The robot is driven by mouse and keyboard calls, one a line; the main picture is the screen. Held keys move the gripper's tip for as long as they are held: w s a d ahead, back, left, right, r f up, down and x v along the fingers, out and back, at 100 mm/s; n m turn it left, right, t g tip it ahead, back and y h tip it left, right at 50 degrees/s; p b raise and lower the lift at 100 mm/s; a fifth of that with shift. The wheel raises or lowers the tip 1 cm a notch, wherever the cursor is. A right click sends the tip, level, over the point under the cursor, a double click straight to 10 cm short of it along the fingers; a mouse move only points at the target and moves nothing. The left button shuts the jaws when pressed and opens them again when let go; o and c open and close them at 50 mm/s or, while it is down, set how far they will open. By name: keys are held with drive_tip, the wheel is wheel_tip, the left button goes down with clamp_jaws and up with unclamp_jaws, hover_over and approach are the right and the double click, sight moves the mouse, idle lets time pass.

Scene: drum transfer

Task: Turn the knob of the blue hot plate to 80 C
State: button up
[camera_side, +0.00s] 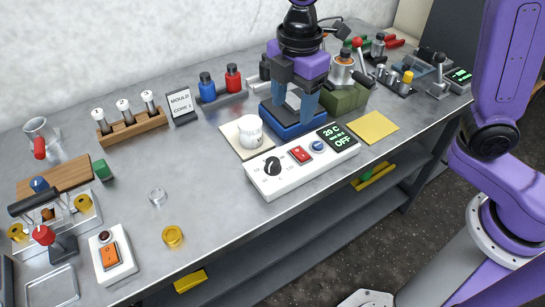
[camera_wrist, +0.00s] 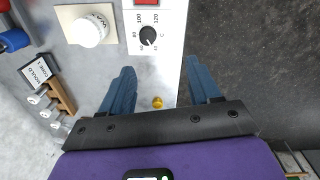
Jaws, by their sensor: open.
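The hot plate has a blue body (camera_side: 284,128) behind a long white control panel (camera_side: 262,186). The display (camera_side: 337,135) reads 20 C and OFF. The black knob (camera_side: 272,166) is at the panel's left end. In the wrist view the knob (camera_wrist: 149,37) sits inside a printed scale with 80, 100 and 120 legible; its pale mark seems to point lower right, too small to be sure. My gripper (camera_side: 292,104) is open and empty, fingers down, and covers part of the blue body in the side view. In the wrist view my fingertips (camera_wrist: 159,66) are apart from the knob.
A red switch (camera_side: 300,154) and a blue button (camera_side: 318,147) are beside the knob. A white wax cup (camera_side: 250,130) stands on a beige pad behind the panel. A yellow pad (camera_side: 373,127) lies to the right. The table's front edge is close to the panel.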

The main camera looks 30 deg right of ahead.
sight(272, 162)
drive_tip(key=shift+n, duration=0.6)
drive_tip(key=w+f, duration=0.1)
drive_tip(key=f, duration=0.4)
drive_tip(key=w+a+f, duration=0.1)
drive_tip(key=f, duration=0.5)
drive_tip(key=w+a+f, duration=0.1)
drive_tip(key=f, duration=0.5)
drive_tip(key=shift+w+a+f, duration=0.1)
drive_tip(key=shift+w+f, duration=0.05)
drive_tip(key=shift+f, duration=0.1)
drive_tip(key=shift+c, duration=0.3)
drive_tip(key=c, duration=1)
